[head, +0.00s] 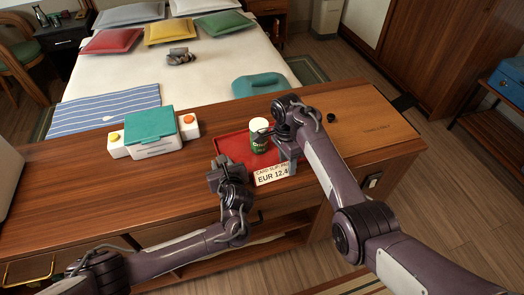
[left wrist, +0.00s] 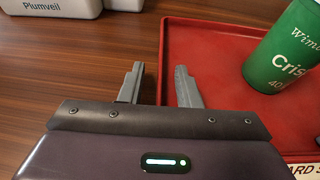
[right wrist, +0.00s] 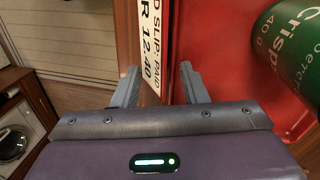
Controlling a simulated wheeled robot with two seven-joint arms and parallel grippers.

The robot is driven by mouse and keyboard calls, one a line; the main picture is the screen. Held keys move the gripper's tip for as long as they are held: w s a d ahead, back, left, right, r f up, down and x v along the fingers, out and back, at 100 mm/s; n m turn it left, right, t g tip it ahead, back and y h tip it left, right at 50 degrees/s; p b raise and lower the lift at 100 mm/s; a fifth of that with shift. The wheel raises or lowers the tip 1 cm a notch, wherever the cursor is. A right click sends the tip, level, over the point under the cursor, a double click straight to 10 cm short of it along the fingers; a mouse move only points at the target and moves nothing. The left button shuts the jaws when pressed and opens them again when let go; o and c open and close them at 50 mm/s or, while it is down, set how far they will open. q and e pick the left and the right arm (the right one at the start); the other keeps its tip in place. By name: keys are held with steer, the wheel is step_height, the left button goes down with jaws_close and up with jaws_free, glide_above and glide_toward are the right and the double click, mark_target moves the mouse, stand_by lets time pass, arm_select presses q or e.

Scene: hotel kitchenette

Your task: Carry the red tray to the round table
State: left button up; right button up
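The red tray (head: 232,150) lies on the wooden counter and carries a green can with a white top (head: 259,136). A white price slip (head: 272,174) shows at the tray's front edge. My left gripper (head: 219,163) is at the tray's left side; in the left wrist view its fingers (left wrist: 159,85) are apart, with the tray's rim (left wrist: 163,50) between them. My right gripper (head: 284,157) is at the tray's right side, partly hiding it; in the right wrist view its fingers (right wrist: 162,85) are apart on either side of the rim. The round table is not in view.
A white box with a teal lid (head: 152,133) and yellow and orange knobs stands left of the tray. A small black round thing (head: 331,117) and a wooden board (head: 366,124) are to the right. A bed (head: 205,65) with cushions lies behind the counter.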

arm_select(q)
steer(key=c, duration=0.5)
arm_select(e)
steer(key=c, duration=0.5)
arm_select(q)
jaws_close()
arm_select(e)
jaws_close()
arm_select(q)
steer(key=shift+r, duration=0.1)
arm_select(e)
steer(key=shift+r, duration=0.1)
